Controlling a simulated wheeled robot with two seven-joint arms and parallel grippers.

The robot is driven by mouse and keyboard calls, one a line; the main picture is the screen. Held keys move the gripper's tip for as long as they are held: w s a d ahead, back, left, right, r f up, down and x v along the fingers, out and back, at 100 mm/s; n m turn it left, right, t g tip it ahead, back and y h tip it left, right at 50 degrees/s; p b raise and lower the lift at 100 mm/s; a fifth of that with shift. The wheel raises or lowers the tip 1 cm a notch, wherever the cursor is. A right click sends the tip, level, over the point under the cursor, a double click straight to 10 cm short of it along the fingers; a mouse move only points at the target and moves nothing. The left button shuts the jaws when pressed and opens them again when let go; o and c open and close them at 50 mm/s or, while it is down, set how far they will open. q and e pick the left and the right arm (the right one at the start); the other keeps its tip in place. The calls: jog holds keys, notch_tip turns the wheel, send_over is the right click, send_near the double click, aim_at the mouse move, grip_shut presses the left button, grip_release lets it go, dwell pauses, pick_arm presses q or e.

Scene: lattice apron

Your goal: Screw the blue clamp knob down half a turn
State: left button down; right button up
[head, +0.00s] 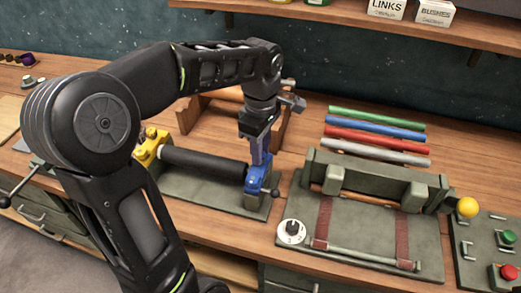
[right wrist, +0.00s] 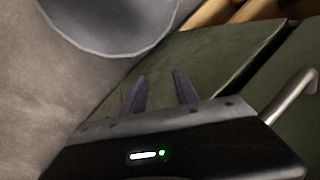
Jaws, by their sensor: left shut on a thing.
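The blue clamp (head: 256,186) stands at the right end of a black roller (head: 205,165) on a green base plate. In the head view my left gripper (head: 261,161) reaches down from above onto the top of the blue clamp. It is shut on the clamp's knob, which its fingers mostly hide. My right gripper (right wrist: 160,76) shows only in the right wrist view. Its two fingers stand apart with nothing between them, in front of a green surface.
A yellow clamp (head: 150,146) holds the roller's left end. To the right are a green fixture (head: 375,185) with a white dial (head: 291,232), several coloured rods behind it, and a button panel (head: 487,245). A shelf (head: 370,28) runs above. A grey round object (right wrist: 110,25) is near my right gripper.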

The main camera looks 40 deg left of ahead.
pick_arm(q)
jog(key=m, duration=0.8)
jog(key=shift+b, duration=0.4)
jog(key=m, duration=0.4)
jog(key=shift+m, duration=0.3)
jog(key=m, duration=0.3)
jog(key=shift+m, duration=0.3)
jog(key=m, duration=1.2)
jog(key=shift+m, duration=0.3)
jog(key=m, duration=0.4)
jog(key=shift+m, duration=0.3)
